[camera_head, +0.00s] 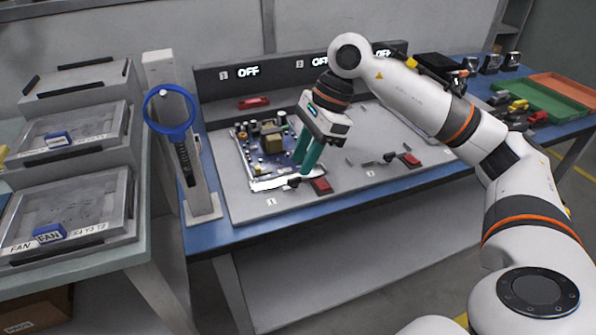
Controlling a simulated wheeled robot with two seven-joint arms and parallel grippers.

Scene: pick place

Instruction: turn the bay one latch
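My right gripper (303,168) reaches in from the right and points down over bay one. Its two green fingers are a little apart, with nothing seen between them. Just below the fingertips is the small black bay one latch (294,182), beside a red block (321,186) at the front edge of the bay. The fingertips look close to the latch; I cannot tell if they touch it. A blue circuit board (252,160) lies in bay one, behind the latch, partly hidden by the gripper. My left gripper is not in view.
A post with a blue ring (170,108) stands left of the bays. Bay two has its own red block (409,160). Displays reading OFF (248,71) line the back. Lidded fan bins (75,215) are at left; green (540,98) and orange trays (562,88) at right.

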